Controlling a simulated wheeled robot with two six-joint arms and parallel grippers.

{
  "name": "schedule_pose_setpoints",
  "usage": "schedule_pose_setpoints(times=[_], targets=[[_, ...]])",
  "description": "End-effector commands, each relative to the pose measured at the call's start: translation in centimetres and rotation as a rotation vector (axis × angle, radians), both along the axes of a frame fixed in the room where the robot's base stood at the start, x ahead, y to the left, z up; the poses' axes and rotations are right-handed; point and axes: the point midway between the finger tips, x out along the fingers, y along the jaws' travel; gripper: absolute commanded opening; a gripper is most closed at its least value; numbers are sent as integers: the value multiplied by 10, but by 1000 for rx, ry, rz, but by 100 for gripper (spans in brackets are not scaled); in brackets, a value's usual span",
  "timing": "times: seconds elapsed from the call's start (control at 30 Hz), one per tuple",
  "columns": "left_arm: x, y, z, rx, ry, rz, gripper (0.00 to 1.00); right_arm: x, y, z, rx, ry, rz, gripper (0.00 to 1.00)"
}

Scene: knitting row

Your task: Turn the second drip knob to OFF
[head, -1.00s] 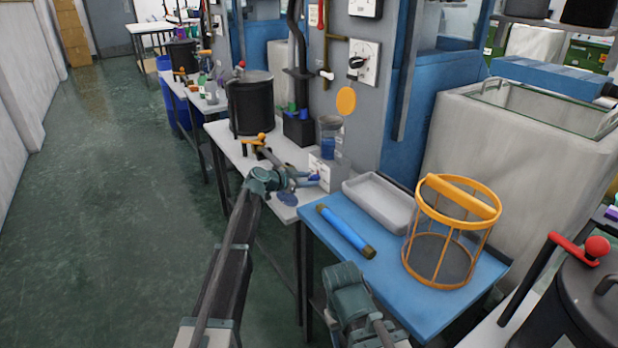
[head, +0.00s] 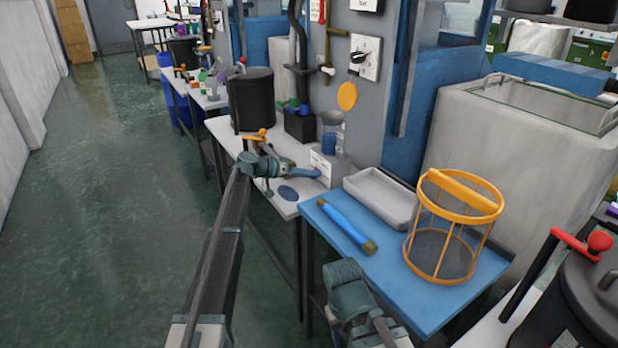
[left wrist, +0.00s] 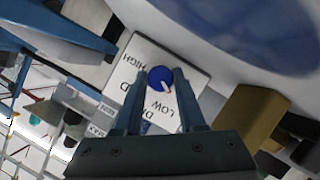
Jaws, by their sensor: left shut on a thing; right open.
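In the left wrist view the round blue drip knob (left wrist: 160,79) has a white pointer mark aimed toward the lower right. It sits on a white plate (left wrist: 140,52) lettered HIGH and LOW; other lettering is partly covered. My left gripper (left wrist: 156,84) has a finger on each side of the knob and is shut on it. In the head view my left gripper (head: 306,172) reaches the front of a white drip box (head: 322,160), hiding the knob there. My right gripper (head: 345,280) is open and away, low in front of the blue table; its fingertips are hard to make out.
A jar with blue liquid (head: 331,130) stands above the box. A dark blue disc (head: 288,193) lies below my left gripper. The blue table (head: 400,290) holds a blue rod (head: 345,223), a grey tray (head: 352,186) and an orange basket (head: 455,280). A black pot (head: 251,100) stands behind.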

Motion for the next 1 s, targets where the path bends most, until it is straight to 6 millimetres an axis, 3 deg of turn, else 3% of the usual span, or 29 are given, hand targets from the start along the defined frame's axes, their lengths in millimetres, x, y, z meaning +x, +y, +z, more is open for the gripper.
schedule_pose_setpoints(times=[0.5,1.0], targets=[[1,1,-5,-218,312,-4,0,0,0,-27,-1,-1,3,50],[1,1,-3,-284,403,-3,0,0,0,-33,0,0,5,50]])
